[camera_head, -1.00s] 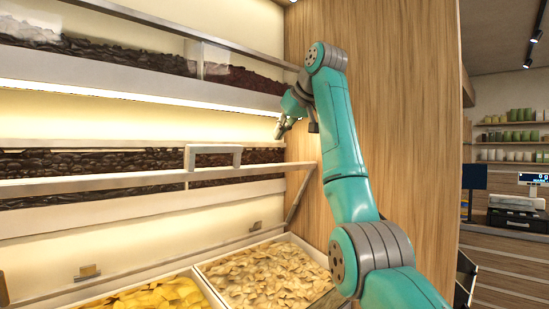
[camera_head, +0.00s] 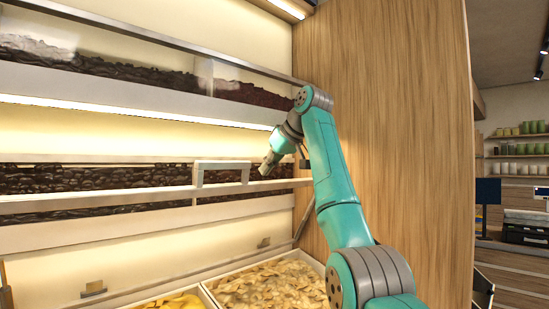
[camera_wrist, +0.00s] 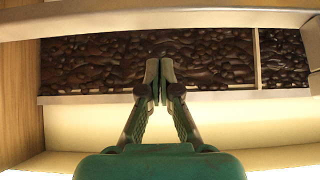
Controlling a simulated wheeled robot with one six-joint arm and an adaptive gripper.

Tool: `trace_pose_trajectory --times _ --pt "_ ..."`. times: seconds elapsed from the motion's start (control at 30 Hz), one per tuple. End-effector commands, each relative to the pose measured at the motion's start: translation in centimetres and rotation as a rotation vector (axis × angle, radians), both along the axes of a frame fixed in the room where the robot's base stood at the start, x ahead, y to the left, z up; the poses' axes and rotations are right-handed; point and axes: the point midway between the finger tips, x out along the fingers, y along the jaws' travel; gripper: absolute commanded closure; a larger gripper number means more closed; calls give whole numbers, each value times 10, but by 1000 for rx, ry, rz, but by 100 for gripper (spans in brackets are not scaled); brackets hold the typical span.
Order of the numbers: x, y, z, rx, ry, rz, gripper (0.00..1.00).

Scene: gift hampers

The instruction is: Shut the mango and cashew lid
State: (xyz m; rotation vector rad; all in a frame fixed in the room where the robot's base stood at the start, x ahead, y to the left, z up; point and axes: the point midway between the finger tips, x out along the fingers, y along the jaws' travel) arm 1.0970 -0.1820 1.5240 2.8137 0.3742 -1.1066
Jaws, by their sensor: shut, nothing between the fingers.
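The mango and cashew lid is a clear panel whose pale front rail (camera_head: 120,199) crosses the head view. It stands raised above a bin of yellow dried mango (camera_head: 178,302) and a bin of pale cashews (camera_head: 270,286). Its grey bracket handle (camera_head: 222,164) sits on the rail. My gripper (camera_head: 265,171) is shut and empty, just above the rail and right of the handle in the picture. In the wrist view the fingertips (camera_wrist: 159,73) are together before dark contents, and a rail (camera_wrist: 150,22) crosses the top. Whether the fingers touch the lid, I cannot tell.
Shelf bins with dark contents (camera_head: 90,62) are above and behind the lid. A wooden side panel (camera_head: 400,110) stands close on the right of the bins. A counter with a dark screen (camera_head: 487,191) is farther right.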

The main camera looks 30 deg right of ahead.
Motion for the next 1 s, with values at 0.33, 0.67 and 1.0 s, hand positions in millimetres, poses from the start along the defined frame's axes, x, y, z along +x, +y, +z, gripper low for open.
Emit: trace_pose_trajectory --times 0.33,0.67,1.0 --pt "-26 -9 -12 -1 -3 -2 100" --pt "-34 -10 -15 -1 -3 -1 100" --pt "-34 -11 -16 1 -10 -2 100"
